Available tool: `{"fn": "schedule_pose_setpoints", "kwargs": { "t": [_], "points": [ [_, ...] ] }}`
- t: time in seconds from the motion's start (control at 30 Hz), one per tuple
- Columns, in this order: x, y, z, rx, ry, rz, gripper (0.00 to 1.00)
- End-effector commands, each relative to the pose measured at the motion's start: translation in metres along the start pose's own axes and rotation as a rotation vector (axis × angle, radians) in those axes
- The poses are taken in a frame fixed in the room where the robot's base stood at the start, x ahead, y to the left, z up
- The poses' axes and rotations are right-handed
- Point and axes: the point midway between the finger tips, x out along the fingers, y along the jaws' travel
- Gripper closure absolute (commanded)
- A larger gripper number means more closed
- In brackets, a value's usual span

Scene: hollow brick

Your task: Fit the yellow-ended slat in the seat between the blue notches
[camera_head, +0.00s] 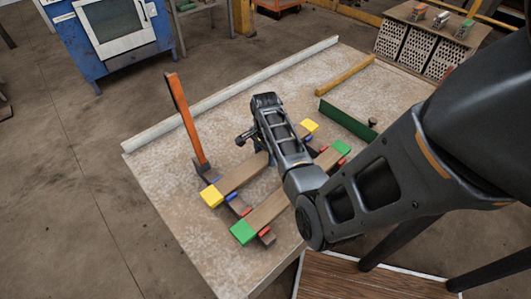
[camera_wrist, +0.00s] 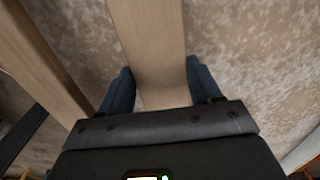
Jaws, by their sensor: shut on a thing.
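The yellow-ended slat (camera_head: 240,175) is a brown wooden strip with yellow blocks at both ends, lying diagonally on the workbench fixture. My gripper (camera_wrist: 160,88) is shut on its middle, with one dark finger on each side in the wrist view. The near end crosses a dark rail (camera_head: 239,206) between two blue notches (camera_head: 231,195). I cannot tell whether it rests fully down there. The far end's notches are mostly hidden by my arm.
A parallel green-ended slat (camera_head: 268,209) lies beside it, by red notches (camera_head: 265,231). A hammer-like tool with an orange handle (camera_head: 185,118) stands at the left. A green bar (camera_head: 347,120) and a yellow strip (camera_head: 345,76) lie farther back. The bench's left surface (camera_head: 165,165) is clear.

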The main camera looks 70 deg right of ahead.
Motion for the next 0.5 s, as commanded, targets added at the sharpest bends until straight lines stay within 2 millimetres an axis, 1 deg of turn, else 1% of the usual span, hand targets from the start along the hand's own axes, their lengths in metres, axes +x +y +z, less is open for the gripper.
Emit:
{"fn": "schedule_pose_setpoints", "kwargs": {
  "t": [0.07, 0.1, 0.37, 0.4, 0.5],
  "points": [
    [0.0013, -0.0005, -0.0001, 0.0, 0.0, -0.001, 0.81],
    [0.0007, -0.0005, -0.0001, 0.0, 0.0, -0.001, 0.34],
    [0.0008, -0.0002, 0.0, 0.0, 0.0, -0.001, 0.09],
    [0.0008, -0.0002, 0.0, 0.0, 0.0, 0.0, 0.07],
    [0.0009, -0.0001, 0.0, 0.0, 0.0, 0.0, 0.07]
  ]
}}
